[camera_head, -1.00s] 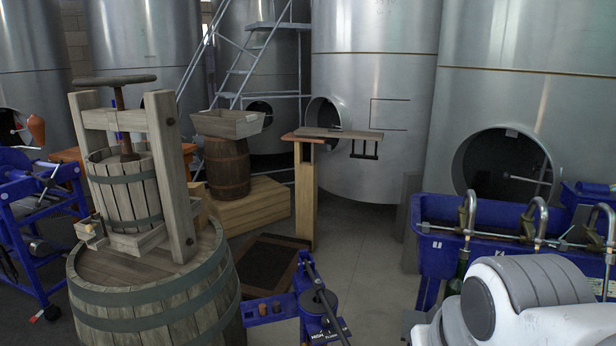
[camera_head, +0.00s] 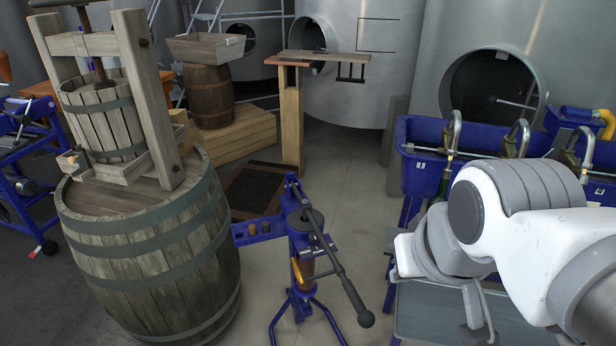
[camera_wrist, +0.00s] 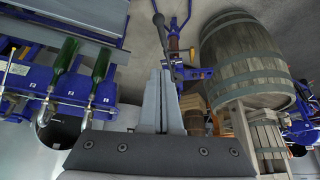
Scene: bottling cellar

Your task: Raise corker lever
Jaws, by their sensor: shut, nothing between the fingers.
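The blue floor corker (camera_head: 303,243) stands on splayed legs in the middle of the floor in the head view. Its lever (camera_head: 341,275) is a dark bar that slants down to the right and ends in a black knob (camera_head: 365,319). In the wrist view the picture is turned over; the corker (camera_wrist: 175,42) shows beyond the fingertips, with the lever (camera_wrist: 161,30) near them in the picture but apparently apart. My gripper (camera_wrist: 165,72) is shut and empty. In the head view my arm is at the right, right of the lever.
A large barrel (camera_head: 150,265) with a basket press (camera_head: 104,118) stands left of the corker. A blue bottle filler (camera_head: 425,170) with curved spouts is at the right. A wooden post stand (camera_head: 291,115) is behind. Grey floor is clear around the corker's front.

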